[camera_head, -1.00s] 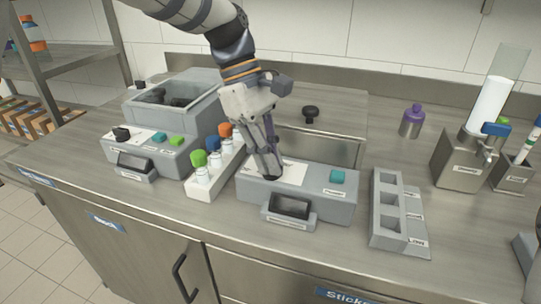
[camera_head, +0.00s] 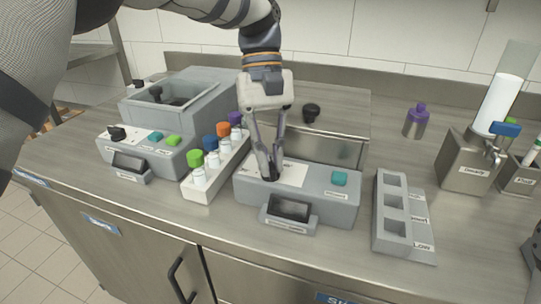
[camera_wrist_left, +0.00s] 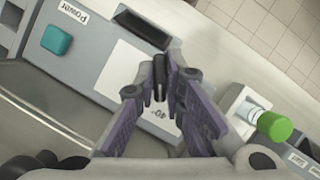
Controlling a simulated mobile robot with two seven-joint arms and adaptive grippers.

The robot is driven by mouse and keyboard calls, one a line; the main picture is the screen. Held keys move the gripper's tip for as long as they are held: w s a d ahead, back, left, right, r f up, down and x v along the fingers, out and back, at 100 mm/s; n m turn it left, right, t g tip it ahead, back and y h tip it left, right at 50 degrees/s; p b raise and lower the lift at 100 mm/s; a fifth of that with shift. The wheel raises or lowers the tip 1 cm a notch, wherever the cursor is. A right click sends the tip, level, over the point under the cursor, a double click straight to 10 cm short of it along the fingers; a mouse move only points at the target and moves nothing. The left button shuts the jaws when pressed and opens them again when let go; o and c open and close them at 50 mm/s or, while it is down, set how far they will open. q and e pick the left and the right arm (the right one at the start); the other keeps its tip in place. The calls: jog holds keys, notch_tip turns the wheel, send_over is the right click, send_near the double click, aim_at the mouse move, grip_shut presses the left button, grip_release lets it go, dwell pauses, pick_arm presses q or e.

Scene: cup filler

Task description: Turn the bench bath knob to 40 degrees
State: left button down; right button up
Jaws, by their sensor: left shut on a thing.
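The bench bath (camera_head: 338,203) is a grey box in the middle of the counter, with a white dial plate (camera_head: 294,173), a teal power button (camera_head: 339,178) and a dark display (camera_head: 289,208) in front. My left gripper (camera_head: 270,176) points down at the dial plate and is shut on the dark knob (camera_wrist_left: 159,92), which is mostly hidden between the fingers. In the left wrist view the plate shows a "40" mark beside the right finger. The knob's exact angle cannot be told.
A white rack (camera_head: 202,192) with several coloured-cap bottles stands close left of the bath. Another grey device (camera_head: 150,152) with a basin is further left. A grey slotted holder (camera_head: 391,213), a metal dispenser (camera_head: 467,163) and a purple-capped bottle (camera_head: 416,121) are right.

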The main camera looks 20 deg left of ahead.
dwell(0.3)
pick_arm(q)
jog(key=c, duration=1.7)
grip_release()
jog(key=v, duration=0.7)
jog(key=shift+w+r, duration=0.1)
jog(key=shift+r, duration=0.1)
